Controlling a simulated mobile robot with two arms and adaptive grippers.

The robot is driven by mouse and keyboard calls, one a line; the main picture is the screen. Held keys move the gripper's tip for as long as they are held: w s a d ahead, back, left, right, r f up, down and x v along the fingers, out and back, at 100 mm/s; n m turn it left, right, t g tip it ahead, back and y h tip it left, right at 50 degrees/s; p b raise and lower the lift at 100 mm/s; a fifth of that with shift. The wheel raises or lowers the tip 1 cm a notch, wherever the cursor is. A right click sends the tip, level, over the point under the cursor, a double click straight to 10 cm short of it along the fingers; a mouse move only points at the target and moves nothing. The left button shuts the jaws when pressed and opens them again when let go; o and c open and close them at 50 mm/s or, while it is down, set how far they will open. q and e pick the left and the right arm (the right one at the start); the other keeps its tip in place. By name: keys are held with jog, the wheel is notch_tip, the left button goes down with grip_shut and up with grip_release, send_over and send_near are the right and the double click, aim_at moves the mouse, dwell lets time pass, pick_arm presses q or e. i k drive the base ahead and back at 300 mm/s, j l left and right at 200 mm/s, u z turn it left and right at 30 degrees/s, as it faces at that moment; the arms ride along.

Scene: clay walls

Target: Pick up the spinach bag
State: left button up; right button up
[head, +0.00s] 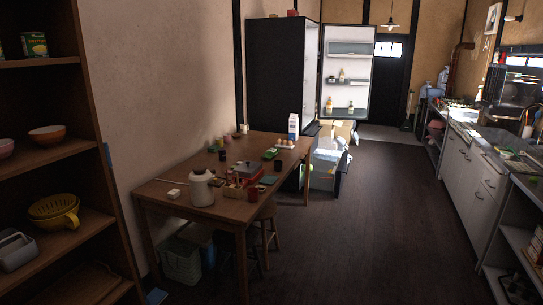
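I cannot make out a spinach bag for certain. A small green item (270,153) lies on the wooden table (168,207), towards its far half; it is too small to tell whether it is the bag. The dark fridge (272,75) behind the table stands open, with bottles on its door shelves (345,109); most of its inside is hidden from this angle. Neither of my grippers is in view.
The table holds a white kettle (202,188), a milk carton (293,126) and other small items. A stool (267,228) and a basket (181,261) are beside and under it. Shelves (68,158) stand at left, counters (472,165) at right. The floor (375,225) between is clear.

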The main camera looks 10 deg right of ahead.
aim_at(270, 153)
jog(key=i+l+z, duration=0.25)
jog(key=i+z, duration=0.25)
jog(key=i, duration=0.2)
jog(key=i+l+z, duration=0.25)
jog(key=i, duration=0.65)
jog(key=i+j+z, duration=0.1)
jog(key=i+z, duration=0.2)
jog(key=i, duration=0.55)
jog(key=i+u, duration=0.2)
jog(key=i, duration=0.35)
jog(key=i+l+u, duration=0.2)
jog(key=i, duration=0.35)
jog(key=i+l+u, duration=0.2)
jog(key=i, duration=0.3)
